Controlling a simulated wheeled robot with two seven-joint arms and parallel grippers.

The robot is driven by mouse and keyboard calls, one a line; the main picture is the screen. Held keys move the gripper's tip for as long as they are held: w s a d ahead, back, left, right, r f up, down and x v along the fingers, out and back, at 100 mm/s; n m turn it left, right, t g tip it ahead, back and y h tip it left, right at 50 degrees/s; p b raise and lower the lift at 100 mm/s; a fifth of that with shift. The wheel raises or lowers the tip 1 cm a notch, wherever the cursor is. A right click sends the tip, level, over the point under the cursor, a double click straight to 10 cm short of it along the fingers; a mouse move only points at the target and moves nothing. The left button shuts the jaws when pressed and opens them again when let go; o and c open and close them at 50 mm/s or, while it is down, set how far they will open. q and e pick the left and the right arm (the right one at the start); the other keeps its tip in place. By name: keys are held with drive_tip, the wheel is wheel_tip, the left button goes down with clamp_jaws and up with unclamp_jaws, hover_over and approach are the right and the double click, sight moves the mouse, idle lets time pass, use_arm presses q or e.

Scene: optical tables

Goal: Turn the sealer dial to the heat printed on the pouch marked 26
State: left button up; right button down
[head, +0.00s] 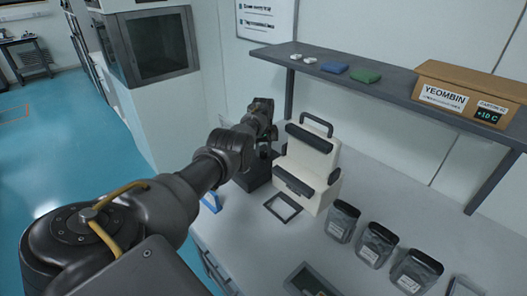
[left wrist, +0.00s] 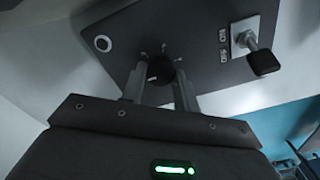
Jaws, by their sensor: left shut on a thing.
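The sealer dial (left wrist: 164,70) is a small dark knob on a dark panel (left wrist: 122,55), with pale tick marks around it, in the left wrist view. My left gripper (left wrist: 162,84) is shut on the dial, one finger on each side. The tick numbers are too small to read. In the head view my left gripper (head: 262,118) is at the dark control box (head: 257,172), left of the cream sealer (head: 308,162); the dial is hidden there. Dark pouches with white labels (head: 342,220) (head: 375,244) (head: 415,270) stand on the bench; their print is unreadable. My right gripper is out of view.
A toggle lever (left wrist: 258,55) sits beside the dial on the panel. A shelf (head: 385,85) above the bench holds a cardboard box (head: 465,92) marked YEOMBIN, with a small +10 C display. A black frame (head: 283,208) lies before the sealer, and a dark tray (head: 310,280) is nearer.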

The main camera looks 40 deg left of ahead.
use_arm(q)
drive_tip(key=shift+m, duration=0.3)
drive_tip(key=m, duration=0.2)
drive_tip(key=shift+m, duration=0.3)
drive_tip(key=m, duration=0.2)
drive_tip(key=shift+m, duration=0.3)
drive_tip(key=m, duration=0.6)
drive_tip(key=shift+d, duration=0.1)
drive_tip(key=o, duration=1)
drive_tip(key=shift+r, duration=0.1)
